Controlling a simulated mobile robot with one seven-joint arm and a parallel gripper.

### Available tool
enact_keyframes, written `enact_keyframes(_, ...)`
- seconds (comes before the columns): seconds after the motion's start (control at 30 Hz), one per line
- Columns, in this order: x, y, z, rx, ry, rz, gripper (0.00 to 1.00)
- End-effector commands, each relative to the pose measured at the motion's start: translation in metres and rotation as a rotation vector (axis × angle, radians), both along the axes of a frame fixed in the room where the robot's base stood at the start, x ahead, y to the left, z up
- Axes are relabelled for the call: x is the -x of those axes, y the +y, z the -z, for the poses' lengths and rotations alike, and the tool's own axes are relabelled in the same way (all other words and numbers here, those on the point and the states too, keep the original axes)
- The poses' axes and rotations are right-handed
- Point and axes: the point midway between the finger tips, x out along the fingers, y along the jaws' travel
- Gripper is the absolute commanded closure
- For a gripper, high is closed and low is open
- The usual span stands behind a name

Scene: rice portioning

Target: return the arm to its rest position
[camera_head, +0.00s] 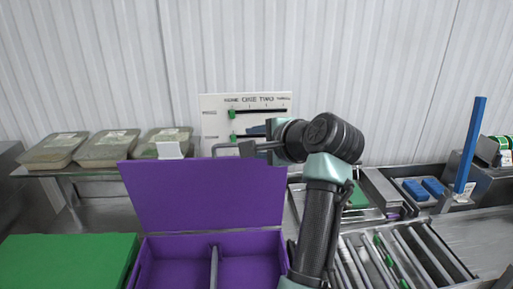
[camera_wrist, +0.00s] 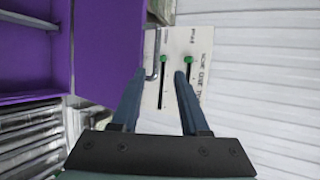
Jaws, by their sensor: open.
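My arm reaches up from the bottom of the head view, and my gripper (camera_head: 258,147) points at the white panel on the back wall. In the wrist view my gripper (camera_wrist: 160,80) shows two dark blue fingers, apart, with nothing between them but the panel behind. The white panel (camera_head: 215,101) has two slots with green knobs; both knobs sit at the left end in the head view. The panel also shows in the wrist view (camera_wrist: 203,80). I cannot tell how near the fingertips are to it.
A purple box (camera_head: 146,262) with its lid (camera_head: 190,195) raised stands beside my arm. A green surface (camera_head: 68,262) lies left. Several lidded trays (camera_head: 108,148) line the back shelf. A roller conveyor (camera_head: 400,255), blue blocks (camera_head: 422,190) and a blue post (camera_head: 470,145) are right.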

Motion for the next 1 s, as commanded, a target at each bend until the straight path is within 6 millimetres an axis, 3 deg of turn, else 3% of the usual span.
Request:
enact_keyframes(0.47, 0.006, -0.003, -0.003, -0.001, 0.0, 0.0, 0.55)
enact_keyframes(0.63, 0.009, -0.005, -0.019, 0.149, -0.14, 0.02, 0.55)
enact_keyframes(0.77, 0.025, -0.007, -0.057, 0.435, -0.395, 0.066, 0.55)
enact_keyframes(0.83, 0.043, -0.003, -0.085, 0.617, -0.55, 0.103, 0.55)
enact_keyframes(1.0, 0.114, 0.014, -0.155, 1.046, -0.896, 0.236, 0.55)
